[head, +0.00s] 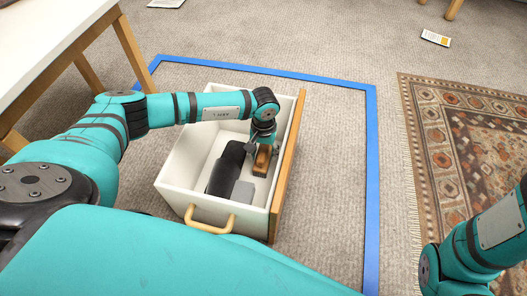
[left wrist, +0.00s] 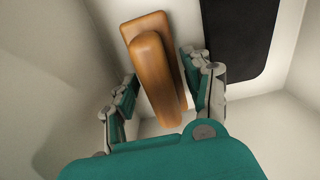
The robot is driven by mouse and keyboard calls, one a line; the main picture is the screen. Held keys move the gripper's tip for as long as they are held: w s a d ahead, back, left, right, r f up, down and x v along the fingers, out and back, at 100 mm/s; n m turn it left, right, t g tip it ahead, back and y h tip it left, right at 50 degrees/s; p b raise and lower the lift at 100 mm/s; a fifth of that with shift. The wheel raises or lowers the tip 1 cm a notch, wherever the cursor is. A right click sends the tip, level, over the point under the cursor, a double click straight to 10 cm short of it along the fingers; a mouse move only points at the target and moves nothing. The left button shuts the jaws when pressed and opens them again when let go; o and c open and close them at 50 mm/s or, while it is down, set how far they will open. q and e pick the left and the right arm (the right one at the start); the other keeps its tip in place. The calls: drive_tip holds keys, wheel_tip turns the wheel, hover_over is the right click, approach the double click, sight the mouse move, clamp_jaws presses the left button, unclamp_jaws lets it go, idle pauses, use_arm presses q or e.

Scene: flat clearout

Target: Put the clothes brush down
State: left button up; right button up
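The clothes brush (left wrist: 157,75), a brown wooden block with a raised rounded grip, is inside the white drawer-like box (head: 178,181). In the head view the brush (head: 262,161) is by the wooden front panel, below my left gripper (head: 259,146). In the left wrist view my left gripper (left wrist: 160,90) has one finger on each side of the brush, with narrow gaps showing, so it looks open around it. The bristles and the brush's underside are hidden. My right arm shows at the lower right; its gripper is out of view.
The box has a wooden handle (head: 210,219) and stands inside a blue floor outline (head: 371,150). A patterned rug (head: 470,150) lies to the right. A white-topped table (head: 50,40) stands at left.

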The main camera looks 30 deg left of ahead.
sight(264, 149)
use_arm(q)
drive_tip(key=shift+o, duration=1.2)
drive_tip(key=shift+r, duration=0.15)
wheel_tip(264, 149, up, 11)
drive_tip(key=p, duration=0.8)
drive_tip(key=shift+r+p, duration=0.2)
drive_tip(key=shift+p, duration=0.1)
drive_tip(key=shift+r, duration=0.3)
